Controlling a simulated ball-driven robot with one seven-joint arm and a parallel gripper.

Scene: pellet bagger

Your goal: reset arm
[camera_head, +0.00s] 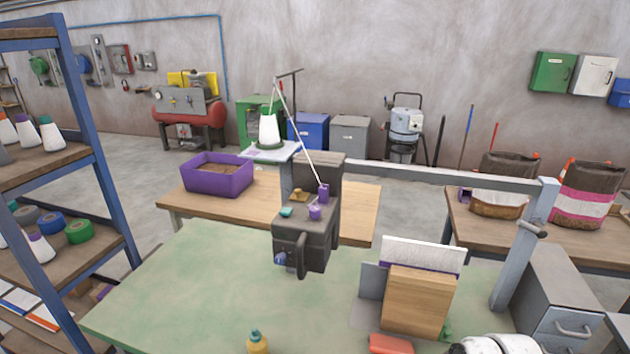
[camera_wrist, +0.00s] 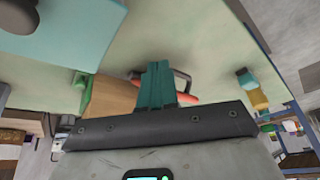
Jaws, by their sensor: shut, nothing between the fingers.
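My gripper (camera_wrist: 155,84) shows in the wrist view, its two teal fingers together with nothing between them. It points over the pale green bench top (camera_head: 180,290). Behind the fingertips in the wrist view are a wooden block (camera_wrist: 112,98) and a red-orange object (camera_wrist: 190,99) with a dark handle-like loop. I cannot tell whether the fingers touch either. In the head view the gripper itself is out of sight; only a white rounded part of my arm shows at the bottom right edge.
A dark bag-sewing machine (camera_head: 308,235) hangs over the bench on a grey arm (camera_head: 450,178). The wooden block (camera_head: 415,302), a red object (camera_head: 390,344) and a yellow bottle (camera_head: 257,342) stand near the front. A blue shelf rack (camera_head: 85,130) is left. The bench's left part is clear.

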